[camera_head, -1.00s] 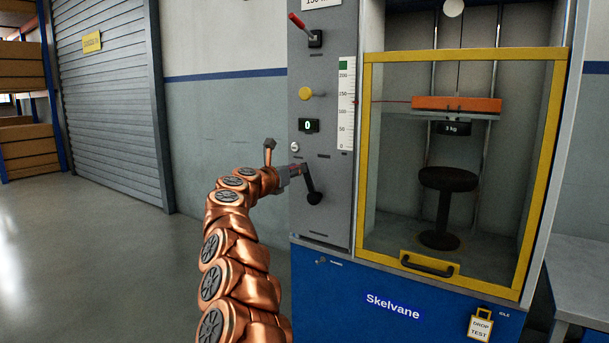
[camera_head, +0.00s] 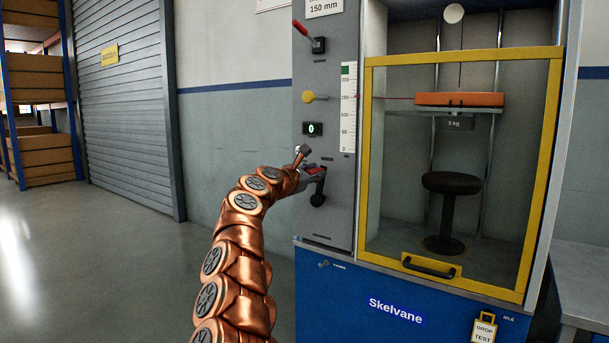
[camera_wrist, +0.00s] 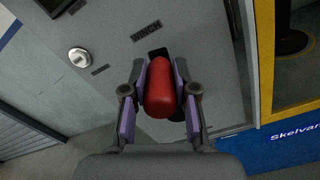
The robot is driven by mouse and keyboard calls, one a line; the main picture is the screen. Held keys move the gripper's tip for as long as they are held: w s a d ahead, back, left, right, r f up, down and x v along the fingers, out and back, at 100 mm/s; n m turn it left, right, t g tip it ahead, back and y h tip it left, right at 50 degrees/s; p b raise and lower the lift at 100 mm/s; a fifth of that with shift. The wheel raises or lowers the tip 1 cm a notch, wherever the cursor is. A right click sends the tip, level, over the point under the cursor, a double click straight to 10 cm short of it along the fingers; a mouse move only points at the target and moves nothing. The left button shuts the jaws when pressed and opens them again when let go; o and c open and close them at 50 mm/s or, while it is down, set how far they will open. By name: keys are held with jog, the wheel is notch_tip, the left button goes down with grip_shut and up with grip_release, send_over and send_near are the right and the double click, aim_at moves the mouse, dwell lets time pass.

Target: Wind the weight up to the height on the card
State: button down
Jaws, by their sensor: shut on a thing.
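My gripper (camera_wrist: 166,76) is shut on the red grip of the winch crank (camera_wrist: 160,95), with one purple-padded finger on each side. In the head view the crank's black arm (camera_head: 319,190) points up from its hub. The orange weight (camera_head: 458,99) hangs level on its carriage behind the yellow-framed guard, above the stool. Its red pointer (camera_head: 385,97) reads about 150 on the white height scale (camera_head: 348,110). The card (camera_head: 323,8) at the top of the panel reads 150 mm.
The panel has a red-handled lever (camera_head: 302,28), a yellow knob (camera_head: 308,97) and a counter display (camera_head: 312,129) showing 0. The guard door (camera_head: 432,267) is shut over the black stool (camera_head: 447,190). Open floor (camera_head: 110,260) lies to the left.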

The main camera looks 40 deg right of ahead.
jog(key=shift+s+d+f, duration=0.1)
jog(key=shift+f, duration=0.15)
jog(key=c, duration=0.9)
grip_release()
jog(key=shift+r, duration=0.1)
jog(key=shift+a, duration=0.8)
jog(key=shift+s+a, duration=0.2)
jog(key=shift+a, duration=0.75)
jog(key=shift+s+a, duration=0.15)
jog(key=shift+a, duration=0.85)
jog(key=shift+s+a, duration=0.2)
jog(key=shift+a, duration=0.75)
